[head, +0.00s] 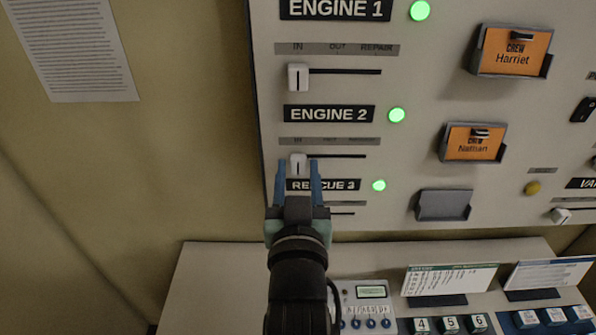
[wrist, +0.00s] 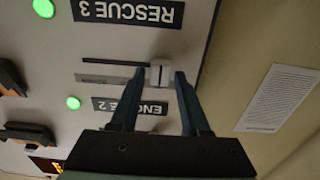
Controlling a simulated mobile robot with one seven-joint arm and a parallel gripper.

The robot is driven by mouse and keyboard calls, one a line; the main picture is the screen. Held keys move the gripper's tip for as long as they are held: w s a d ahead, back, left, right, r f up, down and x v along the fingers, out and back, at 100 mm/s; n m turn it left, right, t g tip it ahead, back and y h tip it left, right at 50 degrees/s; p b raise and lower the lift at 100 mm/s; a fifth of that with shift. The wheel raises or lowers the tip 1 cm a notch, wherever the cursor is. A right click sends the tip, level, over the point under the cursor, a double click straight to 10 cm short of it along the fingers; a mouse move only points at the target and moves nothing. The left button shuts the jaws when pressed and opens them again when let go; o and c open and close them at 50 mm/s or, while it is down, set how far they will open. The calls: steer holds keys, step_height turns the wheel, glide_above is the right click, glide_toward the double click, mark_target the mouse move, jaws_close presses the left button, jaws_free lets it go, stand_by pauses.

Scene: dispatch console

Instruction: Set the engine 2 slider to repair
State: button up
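The engine 2 slider has a white knob (head: 298,160) at the left, IN end of its dark track (head: 340,156). The track's right end lies under the REPAIR side of the scale. The ENGINE 2 label (head: 329,114) is above it. My gripper (head: 297,168) is open, with one blue finger on each side of the knob. In the wrist view, which is turned over, the same knob (wrist: 160,73) stands between the open fingertips. The right fingertip is close to the knob; I cannot tell whether it touches. The rescue 3 slider is mostly hidden behind my gripper.
The engine 1 slider (head: 298,77) is above, also at IN. Green lamps (head: 397,115) and card holders (head: 474,143) are to the right. A desk with buttons (head: 450,325) and propped cards (head: 451,280) is below. The track right of the knob is clear.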

jaws_close()
stand_by(1.1)
